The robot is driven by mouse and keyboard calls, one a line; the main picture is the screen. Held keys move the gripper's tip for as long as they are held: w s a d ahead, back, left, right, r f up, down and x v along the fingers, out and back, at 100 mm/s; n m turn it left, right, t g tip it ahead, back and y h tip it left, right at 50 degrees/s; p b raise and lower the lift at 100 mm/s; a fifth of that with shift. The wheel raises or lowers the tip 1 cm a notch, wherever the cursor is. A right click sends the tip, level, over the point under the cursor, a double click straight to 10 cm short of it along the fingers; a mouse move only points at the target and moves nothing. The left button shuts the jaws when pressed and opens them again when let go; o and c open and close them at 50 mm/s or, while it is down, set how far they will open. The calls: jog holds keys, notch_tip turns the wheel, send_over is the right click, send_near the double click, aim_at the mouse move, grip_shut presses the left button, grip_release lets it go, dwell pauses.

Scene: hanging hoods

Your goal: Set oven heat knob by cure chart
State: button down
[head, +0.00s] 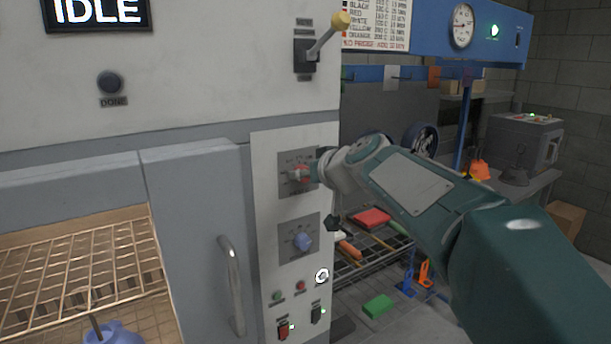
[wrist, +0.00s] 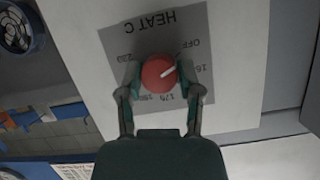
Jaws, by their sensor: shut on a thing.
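The red heat knob (wrist: 158,75) is on a grey "HEAT C" plate (wrist: 120,50), which appears upside down in the wrist view. My gripper (wrist: 158,80) is shut on the knob, one finger on each side.
A lever (head: 328,38) is above. The oven door handle (head: 231,285) stands out at left. A blue hood (head: 112,335) is in the open oven by the rack. The display (head: 97,12) reads IDLE.

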jog(key=m+y, duration=0.1)
jog(key=m, duration=0.1)
jog(key=m+g+y, duration=0.1)
jog(key=m+y, duration=0.1)
jog(key=shift+f+g, duration=0.1)
jog(key=shift+g, duration=0.2)
jog(key=shift+m, duration=0.3)
dwell(0.4)
jog(key=shift+c, duration=1.3)
grip_release()
jog(key=shift+w, duration=0.15)
jog(key=v, duration=1.2)
jog(key=shift+f, duration=0.1)
